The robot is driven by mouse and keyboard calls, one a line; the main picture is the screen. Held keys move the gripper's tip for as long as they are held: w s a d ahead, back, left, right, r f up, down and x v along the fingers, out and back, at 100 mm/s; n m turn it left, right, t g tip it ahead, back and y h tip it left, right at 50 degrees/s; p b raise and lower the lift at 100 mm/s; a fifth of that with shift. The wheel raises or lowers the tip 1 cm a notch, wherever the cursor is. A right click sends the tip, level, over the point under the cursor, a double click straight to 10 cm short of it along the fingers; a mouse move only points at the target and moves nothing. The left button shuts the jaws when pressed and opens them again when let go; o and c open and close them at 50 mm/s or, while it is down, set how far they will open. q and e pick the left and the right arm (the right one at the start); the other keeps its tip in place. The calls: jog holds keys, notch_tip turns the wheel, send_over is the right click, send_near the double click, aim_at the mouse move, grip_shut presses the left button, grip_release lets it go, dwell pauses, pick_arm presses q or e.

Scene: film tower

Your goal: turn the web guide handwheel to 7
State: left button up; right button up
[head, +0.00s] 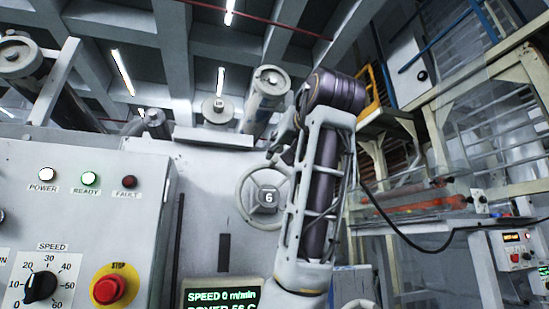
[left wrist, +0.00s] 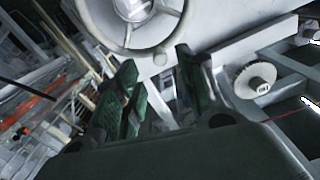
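The web guide handwheel (head: 242,186) is a pale spoked wheel on the grey machine face, and its hub window (head: 268,198) reads 6. My left gripper (head: 282,138) is at the wheel's upper right in the head view, partly hidden by my own arm. In the left wrist view, my left gripper (left wrist: 155,60) has its green-padded fingers spread apart with nothing held between them. My right gripper is not in view.
A control box (head: 100,225) with lamps, a speed dial (head: 40,287) and a red stop button (head: 108,289) stands at left. A speed display (head: 222,298) is below the wheel. Rollers (head: 268,90) are above. A yellow-and-white frame (head: 450,120) stands at right.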

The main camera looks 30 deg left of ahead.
aim_at(276, 159)
pick_arm(q)
jog(key=p+x, duration=0.2)
jog(key=x, duration=0.5)
jog(key=shift+w+a, duration=0.15)
grip_shut()
dwell(0.3)
